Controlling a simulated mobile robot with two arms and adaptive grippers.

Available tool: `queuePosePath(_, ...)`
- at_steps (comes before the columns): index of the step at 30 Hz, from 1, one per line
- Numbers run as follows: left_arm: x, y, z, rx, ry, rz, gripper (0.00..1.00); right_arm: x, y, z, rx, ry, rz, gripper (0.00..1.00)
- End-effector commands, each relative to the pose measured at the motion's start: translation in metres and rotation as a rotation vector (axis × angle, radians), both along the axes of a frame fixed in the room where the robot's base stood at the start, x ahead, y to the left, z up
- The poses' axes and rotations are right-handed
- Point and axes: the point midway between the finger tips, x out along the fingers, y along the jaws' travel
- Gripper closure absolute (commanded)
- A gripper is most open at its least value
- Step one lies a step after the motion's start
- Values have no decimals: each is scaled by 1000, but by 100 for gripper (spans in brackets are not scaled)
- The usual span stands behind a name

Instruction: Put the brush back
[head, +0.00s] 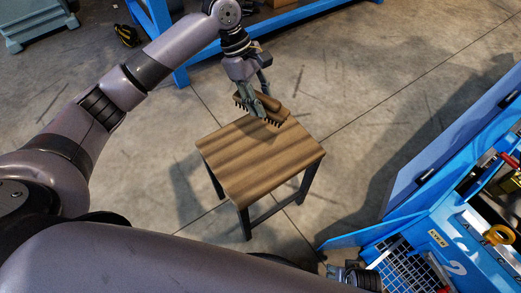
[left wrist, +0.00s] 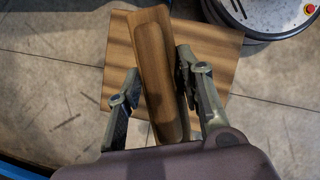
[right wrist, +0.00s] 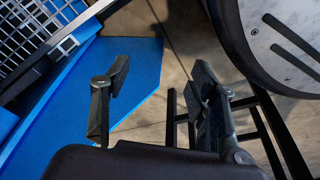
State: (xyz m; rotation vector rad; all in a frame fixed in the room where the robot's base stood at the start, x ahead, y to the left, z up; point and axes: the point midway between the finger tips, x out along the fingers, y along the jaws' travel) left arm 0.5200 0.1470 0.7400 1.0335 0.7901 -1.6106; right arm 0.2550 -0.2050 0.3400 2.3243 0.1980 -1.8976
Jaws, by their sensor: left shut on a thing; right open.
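The brush (head: 270,108) has a brown wooden back and dark bristles that point down. My left gripper (head: 257,100) is shut on the brush and holds it over the far side of a small wooden-topped stool (head: 250,165). I cannot tell whether the bristles touch the top. In the left wrist view the brush's wooden back (left wrist: 160,75) lies lengthwise between the two fingers. My right gripper (head: 355,277) is at the bottom of the head view, beside the blue workstation. In the right wrist view it (right wrist: 155,85) is open and empty.
A blue workstation (head: 460,235) with a wire grid (head: 398,262), yellow tape (head: 470,238) and several tools stands at the right. A blue bench frame (head: 185,50) stands behind the stool. Concrete floor (head: 345,90) is clear between them.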

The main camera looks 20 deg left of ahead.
Motion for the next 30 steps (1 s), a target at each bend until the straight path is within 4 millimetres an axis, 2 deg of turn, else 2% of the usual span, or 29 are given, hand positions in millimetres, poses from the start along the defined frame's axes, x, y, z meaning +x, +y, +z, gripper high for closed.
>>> queuePosePath(1,-1,0,-14,1,5,1,99,5,1,6,1,-9,-1,46)
queuePosePath(6,-1,1,-58,2,4,0,99,21,3,41,4,-31,-5,46)
queuePosePath(15,-2,0,-127,2,3,-2,99,31,3,107,6,-65,-11,46)
queuePosePath(18,-1,1,-142,2,2,-2,99,31,2,125,5,-74,-12,46)
queuePosePath(25,-1,1,-157,2,2,-2,99,29,2,144,6,-81,-14,46)
queuePosePath(30,-1,1,-179,2,2,-2,99,26,1,167,7,-96,-15,46)
